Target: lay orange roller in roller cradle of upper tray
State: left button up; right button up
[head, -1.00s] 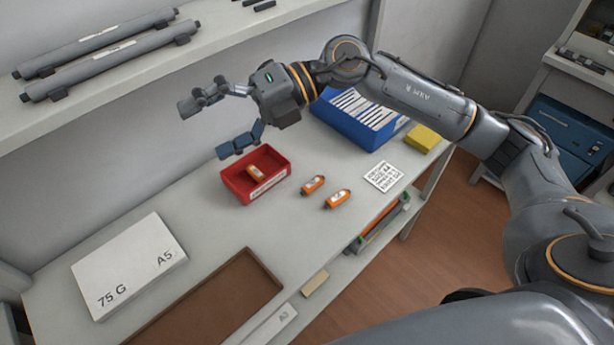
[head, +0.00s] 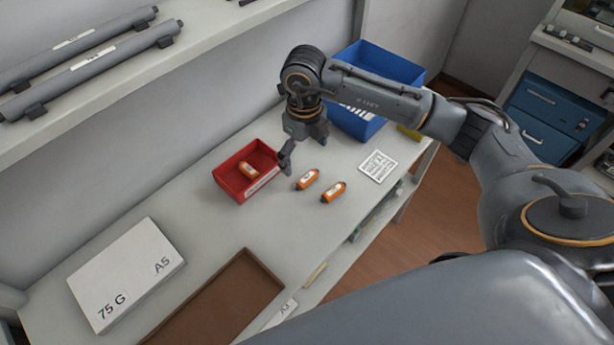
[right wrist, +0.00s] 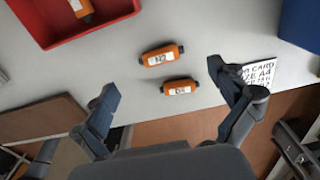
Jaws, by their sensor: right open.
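Two small orange cylinders lie on the table, a left one (head: 307,179) and a right one (head: 333,192). In the right wrist view they bear white labels, the farther one (right wrist: 160,56) just above the nearer one (right wrist: 180,87). A third (head: 248,170) lies in the red bin (head: 232,187). I cannot make out a long orange roller, a cradle or an upper tray now. My right gripper (head: 288,158) points down beside the red bin. In the right wrist view its fingers (right wrist: 163,80) are spread and empty. My left gripper is out of view.
A blue bin (head: 384,66) and a printed card (head: 377,166) are to the right. A white paper pack (head: 125,273) and brown tray (head: 250,272) are at the front left. Grey tubes (head: 95,68) lie on the shelf above. Items on the lower shelf are mostly hidden.

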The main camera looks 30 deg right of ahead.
aim_at(305, 176)
jog(key=shift+f, duration=0.8)
notch_tip(305, 176, down, 4)
jog(key=shift+s+f+p, duration=0.1)
jog(key=shift+p, duration=0.7)
jog(key=shift+f, duration=0.55)
jog(key=c, duration=1.2)
jog(key=shift+r, duration=0.15)
